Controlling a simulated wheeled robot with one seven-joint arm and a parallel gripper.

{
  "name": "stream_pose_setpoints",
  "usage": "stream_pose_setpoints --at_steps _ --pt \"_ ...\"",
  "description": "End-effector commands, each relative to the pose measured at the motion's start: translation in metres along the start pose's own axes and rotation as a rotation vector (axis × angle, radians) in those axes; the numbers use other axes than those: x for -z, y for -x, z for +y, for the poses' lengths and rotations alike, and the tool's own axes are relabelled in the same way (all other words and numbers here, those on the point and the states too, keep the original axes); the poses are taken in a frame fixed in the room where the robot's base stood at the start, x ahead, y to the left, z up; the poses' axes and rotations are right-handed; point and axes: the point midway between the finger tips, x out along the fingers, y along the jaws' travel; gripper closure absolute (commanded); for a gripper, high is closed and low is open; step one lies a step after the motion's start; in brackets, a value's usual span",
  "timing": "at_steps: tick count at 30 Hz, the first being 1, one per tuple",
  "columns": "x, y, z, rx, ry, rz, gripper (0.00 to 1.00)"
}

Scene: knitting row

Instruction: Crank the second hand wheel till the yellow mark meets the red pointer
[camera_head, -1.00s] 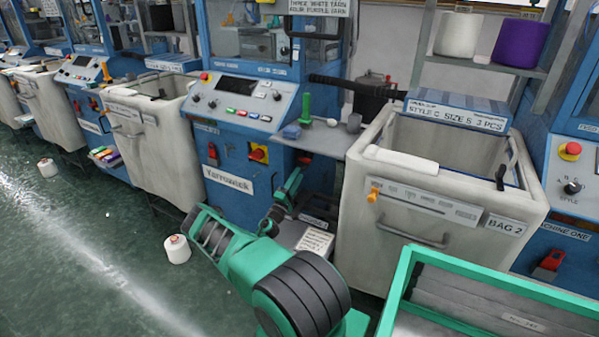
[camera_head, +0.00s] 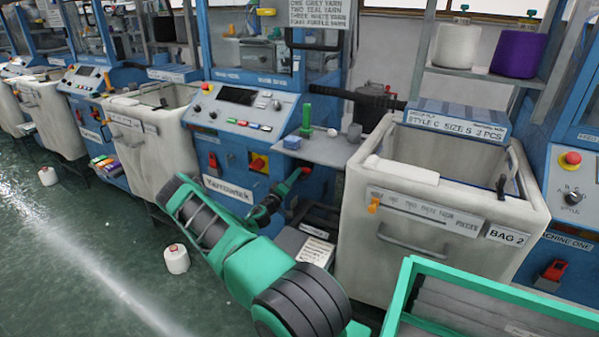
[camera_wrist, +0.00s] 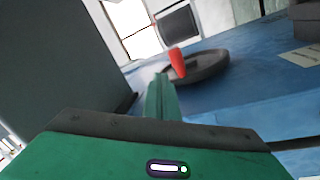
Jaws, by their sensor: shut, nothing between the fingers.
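A dark round hand wheel (camera_wrist: 208,67) with an upright red handle (camera_wrist: 177,63) is on a blue machine face in the wrist view. My gripper (camera_wrist: 158,82) is shut and empty, its green fingers pointing at the handle from just below and left. I cannot tell whether they touch it. In the head view my gripper (camera_head: 291,184) is low at the blue machine's right side, under the small grey shelf. A red spot (camera_head: 304,173) shows beside its tip. I cannot make out a yellow mark or the red pointer in either view.
A big pale bin labelled BAG 2 (camera_head: 398,237) stands right of my arm, and another pale bin (camera_head: 160,149) left of the machine. A green-framed tray (camera_head: 409,287) is at front right.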

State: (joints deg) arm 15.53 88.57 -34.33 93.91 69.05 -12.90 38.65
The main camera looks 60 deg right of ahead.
Motion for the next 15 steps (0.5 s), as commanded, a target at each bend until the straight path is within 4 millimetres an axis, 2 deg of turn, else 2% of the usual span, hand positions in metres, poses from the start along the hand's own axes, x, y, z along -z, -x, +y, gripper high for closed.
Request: stream_pose_setpoints --at_steps 1,6,15 --pt "0.007 -0.001 0.010 0.022 -0.081 -0.023 1.00" --pt "0.019 0.002 0.031 0.105 -0.377 -0.108 1.00" --pt "0.033 0.026 0.060 0.218 -0.846 -0.267 1.00"
